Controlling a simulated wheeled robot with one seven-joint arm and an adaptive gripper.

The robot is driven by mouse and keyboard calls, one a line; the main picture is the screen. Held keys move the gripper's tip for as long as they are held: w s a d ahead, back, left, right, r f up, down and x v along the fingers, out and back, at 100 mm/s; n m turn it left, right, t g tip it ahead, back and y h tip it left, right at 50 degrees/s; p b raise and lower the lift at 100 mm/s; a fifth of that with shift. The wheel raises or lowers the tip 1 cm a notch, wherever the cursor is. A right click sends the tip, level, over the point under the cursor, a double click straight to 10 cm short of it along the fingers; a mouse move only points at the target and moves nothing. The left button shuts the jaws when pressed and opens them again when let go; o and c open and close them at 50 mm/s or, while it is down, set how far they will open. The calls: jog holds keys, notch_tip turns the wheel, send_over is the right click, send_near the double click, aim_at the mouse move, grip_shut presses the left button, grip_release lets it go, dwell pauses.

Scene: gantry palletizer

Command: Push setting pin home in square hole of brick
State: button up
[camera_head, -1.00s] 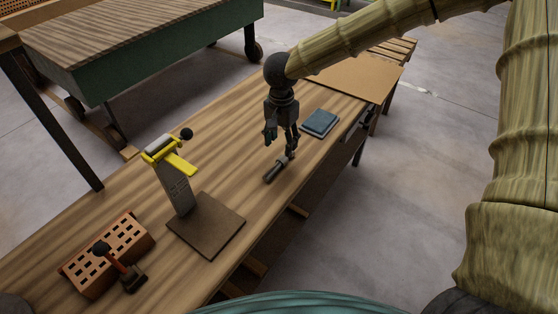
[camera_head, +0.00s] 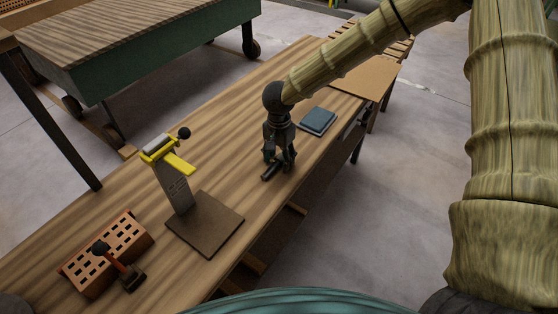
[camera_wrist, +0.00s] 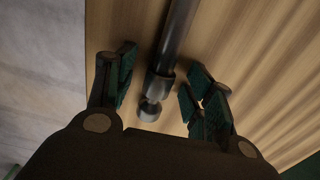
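The setting pin, a dark metal rod with a narrower stepped end, lies on the wooden bench; its near end shows in the head view (camera_head: 268,174) and its shaft in the wrist view (camera_wrist: 175,40). My gripper (camera_head: 279,164) is open above the pin. In the wrist view the gripper's green-padded fingers (camera_wrist: 160,88) stand on either side of the pin, apart from it. The orange brick (camera_head: 82,270) with rows of square holes lies at the bench's lower left, far from my gripper. Whether any hole holds something cannot be told.
A blue-grey block (camera_head: 318,121) lies behind my gripper. The bench's right edge is close.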

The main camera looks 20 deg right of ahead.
grip_shut()
jog(key=shift+r, duration=0.1)
